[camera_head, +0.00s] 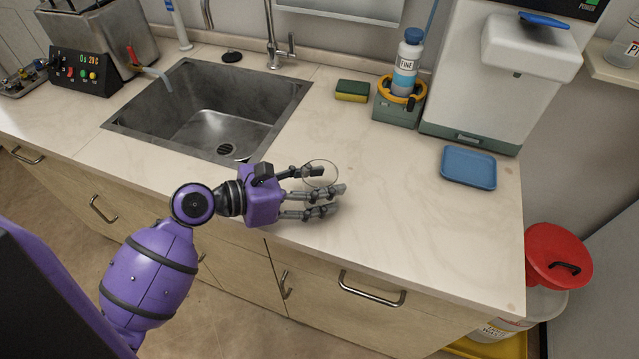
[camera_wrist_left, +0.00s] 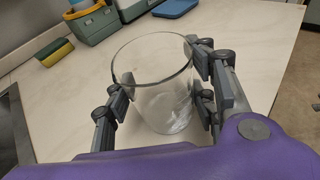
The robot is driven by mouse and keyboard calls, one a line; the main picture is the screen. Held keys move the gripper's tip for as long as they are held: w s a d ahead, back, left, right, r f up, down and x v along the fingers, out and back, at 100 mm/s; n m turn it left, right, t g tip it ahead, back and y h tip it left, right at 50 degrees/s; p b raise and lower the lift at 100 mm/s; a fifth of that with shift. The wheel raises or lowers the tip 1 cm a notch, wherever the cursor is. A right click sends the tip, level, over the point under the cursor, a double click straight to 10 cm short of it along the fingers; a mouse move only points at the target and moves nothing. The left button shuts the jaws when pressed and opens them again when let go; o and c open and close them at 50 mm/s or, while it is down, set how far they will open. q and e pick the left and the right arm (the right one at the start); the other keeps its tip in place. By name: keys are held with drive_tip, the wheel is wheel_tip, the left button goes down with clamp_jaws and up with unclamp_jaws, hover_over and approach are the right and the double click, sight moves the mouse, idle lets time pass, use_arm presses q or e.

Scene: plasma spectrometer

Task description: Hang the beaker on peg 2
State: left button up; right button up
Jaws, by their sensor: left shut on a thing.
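My left gripper (camera_head: 318,189) is over the counter just right of the sink, its fingers pointing right. It is shut on a clear glass beaker (camera_head: 320,172), whose round rim shows between the fingers in the head view. In the left wrist view the beaker (camera_wrist_left: 160,90) stands upright, open end up, with the fingers (camera_wrist_left: 160,92) on its two sides. I cannot tell whether its base touches the counter. My right gripper is in neither view. No pegs show clearly; a white panel (camera_head: 340,8) at the top of the head view is cut off.
The sink (camera_head: 140,122) lies left of the gripper. A sponge (camera_head: 352,91), a bottle (camera_head: 406,62) in a green holder (camera_head: 395,112), a white machine (camera_head: 470,110) and a blue tray (camera_head: 468,168) stand behind and right. The counter's right front is clear.

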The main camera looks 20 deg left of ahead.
use_arm(q)
drive_tip(key=o, duration=1.2)
drive_tip(key=shift+f, duration=0.1)
drive_tip(key=v, duration=1.2)
